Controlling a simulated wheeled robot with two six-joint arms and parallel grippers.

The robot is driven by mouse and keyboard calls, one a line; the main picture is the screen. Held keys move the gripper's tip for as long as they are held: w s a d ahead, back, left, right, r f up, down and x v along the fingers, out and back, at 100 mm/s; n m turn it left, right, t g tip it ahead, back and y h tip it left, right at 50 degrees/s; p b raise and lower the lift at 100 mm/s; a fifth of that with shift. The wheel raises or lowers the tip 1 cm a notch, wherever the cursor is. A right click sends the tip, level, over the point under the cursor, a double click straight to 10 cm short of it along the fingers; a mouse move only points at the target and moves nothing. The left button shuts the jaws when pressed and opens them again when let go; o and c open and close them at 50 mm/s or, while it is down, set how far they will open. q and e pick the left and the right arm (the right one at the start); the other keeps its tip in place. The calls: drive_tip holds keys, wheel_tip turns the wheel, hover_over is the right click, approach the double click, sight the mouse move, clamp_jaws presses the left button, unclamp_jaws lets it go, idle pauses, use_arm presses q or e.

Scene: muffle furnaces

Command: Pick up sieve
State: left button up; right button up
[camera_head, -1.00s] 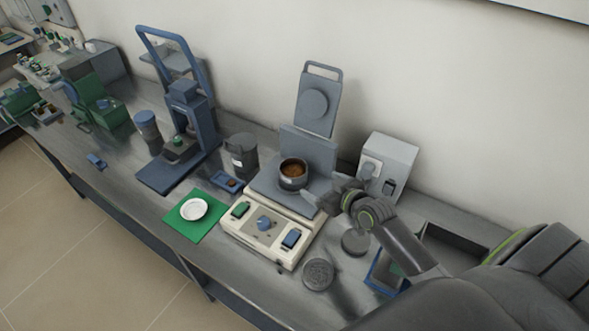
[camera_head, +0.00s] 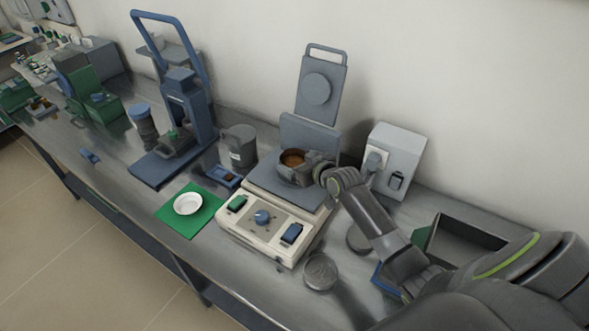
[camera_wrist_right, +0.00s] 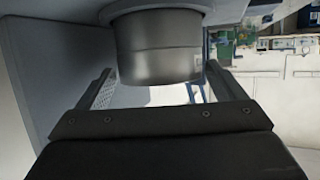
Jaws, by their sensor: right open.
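The sieve (camera_head: 291,158) is a round dark metal cup with brown material inside. It stands on the grey plate of a cream-coloured shaker (camera_head: 262,226). My right gripper (camera_head: 306,168) is at the right side of the sieve, partly covering it. In the right wrist view the sieve (camera_wrist_right: 158,48) is a grey cylinder at the far ends of the fingers. The open fingers of the right gripper (camera_wrist_right: 160,85) lie to either side of its lower part, and a gap shows beside each finger. My left gripper is not in view.
A grey lidded container (camera_head: 239,148) and a blue press (camera_head: 180,120) stand left of the shaker. A white dish (camera_head: 188,204) lies on a green mat (camera_head: 206,217). A grey box (camera_head: 392,160) stands behind my right arm; a round mesh disc (camera_head: 320,272) lies in front.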

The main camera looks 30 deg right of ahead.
drive_tip(key=shift+b+x, duration=0.8)
drive_tip(key=shift+x, duration=0.6)
drive_tip(key=shift+s, duration=0.1)
drive_tip(key=shift+c, duration=0.3)
drive_tip(key=c, duration=1.1)
drive_tip(key=shift+r, duration=0.1)
wheel_tip(320, 180, up, 14)
drive_tip(key=p, duration=1.3)
wheel_tip(320, 180, up, 4)
hover_over(294, 164)
